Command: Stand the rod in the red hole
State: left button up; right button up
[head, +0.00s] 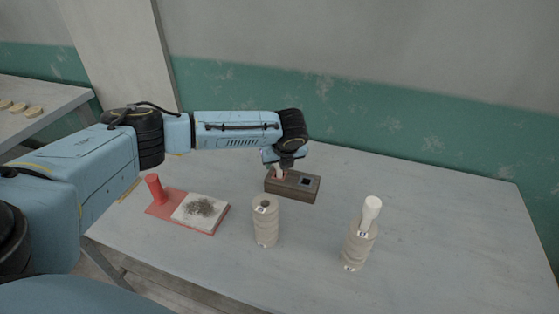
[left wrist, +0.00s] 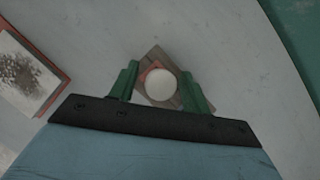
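The brown block (head: 305,192) stands on the table with a dark square hole at its right. Red shows around the hole at its left end. A white rod (head: 280,173) stands at that red hole, partly hidden by my left gripper (head: 281,163). In the left wrist view, its round white end (left wrist: 160,85) covers most of the red patch (left wrist: 151,68). The green fingers of my left gripper (left wrist: 160,86) are on both sides of the rod, with gaps showing, so it looks open. How deep the rod sits is hidden. My right gripper is out of view.
A beige ribbed holder (head: 266,225) stands in front of the block. Another (head: 357,246) at right has a white peg (head: 371,208) leaning in it. A red board (head: 160,208) with a speckled white slab (head: 200,209) and red post lies left. The table's right side is clear.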

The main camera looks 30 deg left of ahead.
pick_arm(q)
jog(key=shift+r, duration=0.2)
jog(key=p+v, duration=0.2)
jog(key=v, duration=1)
